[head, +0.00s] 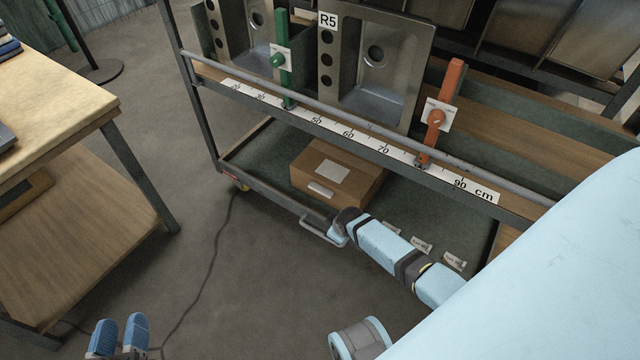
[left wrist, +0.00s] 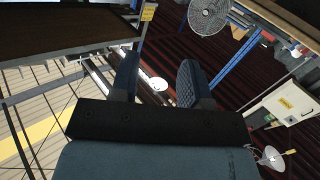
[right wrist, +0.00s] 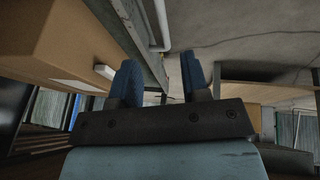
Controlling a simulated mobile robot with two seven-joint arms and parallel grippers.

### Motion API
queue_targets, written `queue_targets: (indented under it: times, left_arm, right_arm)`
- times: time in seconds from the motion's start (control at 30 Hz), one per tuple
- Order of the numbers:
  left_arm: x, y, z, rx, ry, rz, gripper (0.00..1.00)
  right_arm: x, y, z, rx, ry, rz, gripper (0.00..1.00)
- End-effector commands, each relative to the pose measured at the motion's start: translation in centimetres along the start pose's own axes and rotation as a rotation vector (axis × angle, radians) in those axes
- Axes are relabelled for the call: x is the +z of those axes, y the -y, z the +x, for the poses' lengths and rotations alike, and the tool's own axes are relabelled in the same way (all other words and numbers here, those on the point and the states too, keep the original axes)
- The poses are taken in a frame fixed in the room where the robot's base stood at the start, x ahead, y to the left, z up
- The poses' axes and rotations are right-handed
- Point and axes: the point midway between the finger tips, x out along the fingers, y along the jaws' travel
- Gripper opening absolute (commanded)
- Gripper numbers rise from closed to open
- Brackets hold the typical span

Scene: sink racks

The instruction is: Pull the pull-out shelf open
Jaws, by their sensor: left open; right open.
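The pull-out shelf (head: 405,215) is the low green-surfaced tray at the bottom of the rack. A pale bar handle (head: 320,231) sits on its front edge, and the shelf appears pushed in under the rack. My right arm reaches down to this handle; its gripper is small and partly hidden in the head view. In the right wrist view my right gripper (right wrist: 160,68) is open, with the handle bar (right wrist: 161,25) ahead between its fingers; contact cannot be told. My left gripper (head: 120,337) is open and empty above the floor at bottom left.
A cardboard box (head: 336,174) stands on the shelf. Above it a rail carries a centimetre scale (head: 350,134), a green marker (head: 283,58) and an orange marker (head: 436,115). Steel sinks (head: 375,60) stand behind. A wooden table (head: 60,100) is at left; floor lies between.

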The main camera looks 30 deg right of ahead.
Motion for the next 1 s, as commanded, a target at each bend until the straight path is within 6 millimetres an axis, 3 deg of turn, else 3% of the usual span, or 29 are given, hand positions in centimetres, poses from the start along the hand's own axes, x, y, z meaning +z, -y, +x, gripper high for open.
queue_targets:
  times: [0.3,0.5,0.7,1.0]
  left_arm:
    - [-3.9,-2.5,0.2,0.110,-0.261,-0.042,0.43]
    - [-0.8,-2.2,0.8,0.119,-0.154,-0.045,0.43]
    - [0.6,-2.0,1.1,0.125,-0.093,-0.043,0.43]
    - [0.7,-2.0,1.1,0.126,-0.081,-0.042,0.43]
  right_arm:
    - [0.1,0.1,7.3,0.000,-0.002,0.002,0.42]
    - [0.0,0.1,10.6,0.000,-0.002,0.001,0.42]
    - [-0.1,0.1,12.0,0.000,-0.003,0.001,0.42]
    - [-0.1,0.1,12.1,0.000,-0.003,0.001,0.42]
